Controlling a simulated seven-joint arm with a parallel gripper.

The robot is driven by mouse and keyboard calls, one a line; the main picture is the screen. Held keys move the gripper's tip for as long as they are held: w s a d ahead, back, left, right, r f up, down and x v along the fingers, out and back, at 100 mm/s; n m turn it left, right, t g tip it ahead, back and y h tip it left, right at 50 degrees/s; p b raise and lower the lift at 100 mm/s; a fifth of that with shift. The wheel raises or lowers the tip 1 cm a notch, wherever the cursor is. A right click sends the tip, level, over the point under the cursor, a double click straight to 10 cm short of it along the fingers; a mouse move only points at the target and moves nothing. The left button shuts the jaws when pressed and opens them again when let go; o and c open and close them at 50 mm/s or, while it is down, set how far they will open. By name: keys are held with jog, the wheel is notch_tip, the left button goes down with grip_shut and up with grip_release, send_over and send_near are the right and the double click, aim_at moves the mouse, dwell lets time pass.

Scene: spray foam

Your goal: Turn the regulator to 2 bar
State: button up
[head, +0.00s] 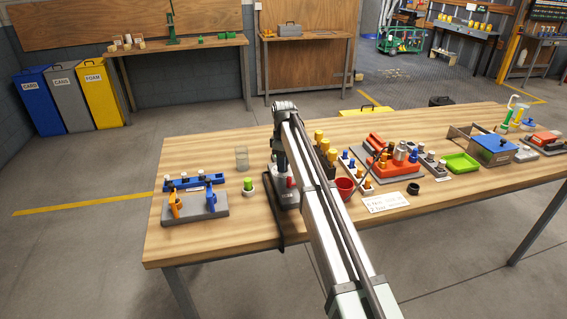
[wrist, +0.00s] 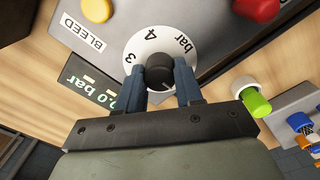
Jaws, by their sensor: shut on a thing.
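The regulator's dark round knob (wrist: 160,73) sits at the centre of a white dial (wrist: 150,43) in the wrist view. The figures 3, 4 and the word bar show on the dial; its lower part is hidden. A pale mark shows on the knob's lower right side. My gripper (wrist: 160,78) is shut on the knob, one blue-grey finger on each side. A dark display (wrist: 90,91) beside the dial appears to read 0.0 bar, partly covered by the left finger. In the head view, my arm hides most of the regulator's grey base (head: 285,194).
A yellow button (wrist: 97,10) above a BLEED label and a red button (wrist: 257,8) flank the dial.

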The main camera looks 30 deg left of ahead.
jog(key=m, duration=0.4)
jog(key=shift+m, duration=0.3)
jog(key=m, duration=0.4)
jog(key=shift+m, duration=0.3)
jog(key=m, duration=0.4)
jog(key=shift+m, duration=0.3)
jog(key=m, duration=0.4)
jog(key=shift+m, duration=0.3)
jog(key=o, duration=1)
jog(key=shift+o, duration=0.2)
jog(key=shift+r, duration=0.15)
notch_tip(320, 180, up, 14)
jog(key=shift+f, duration=0.2)
